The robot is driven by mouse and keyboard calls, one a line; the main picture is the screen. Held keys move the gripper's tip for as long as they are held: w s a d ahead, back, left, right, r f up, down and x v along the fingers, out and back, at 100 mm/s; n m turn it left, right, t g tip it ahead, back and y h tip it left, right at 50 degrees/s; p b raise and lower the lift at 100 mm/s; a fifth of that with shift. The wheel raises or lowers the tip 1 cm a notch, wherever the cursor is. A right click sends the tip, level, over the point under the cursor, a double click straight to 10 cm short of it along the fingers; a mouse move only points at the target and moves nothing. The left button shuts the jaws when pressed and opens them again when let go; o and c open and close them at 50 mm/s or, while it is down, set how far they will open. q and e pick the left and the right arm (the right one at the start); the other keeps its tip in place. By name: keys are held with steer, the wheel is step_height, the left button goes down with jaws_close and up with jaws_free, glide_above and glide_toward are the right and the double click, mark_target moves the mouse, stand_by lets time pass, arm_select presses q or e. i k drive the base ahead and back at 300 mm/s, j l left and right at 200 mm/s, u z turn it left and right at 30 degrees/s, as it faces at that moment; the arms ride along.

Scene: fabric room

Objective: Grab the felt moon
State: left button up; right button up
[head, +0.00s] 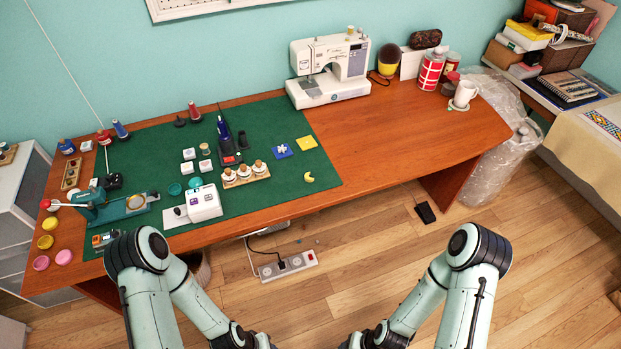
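A small yellow crescent, the felt moon (308,177), lies flat on the green mat (290,202) near its front right corner. It is apart from the other items on the mat. My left arm comes in at the lower left and my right arm at the lower right. Both arms bend down past the bottom edge, in front of the desk and well short of the moon. Neither gripper's fingers show in the head view.
A sewing machine (331,68) stands at the back. The desk (400,130) right of the mat is mostly clear.

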mark_target(308, 179)
steer(key=u, duration=0.4)
steer(key=l+u, duration=0.1)
steer(key=u, duration=0.3)
steer(key=l+u, duration=0.1)
steer(key=u, duration=0.3)
steer(key=l+u, duration=0.1)
steer(key=u, duration=0.3)
steer(key=l+u, duration=0.5)
steer(key=k+l+u, duration=0.2)
steer(key=l+u, duration=0.25)
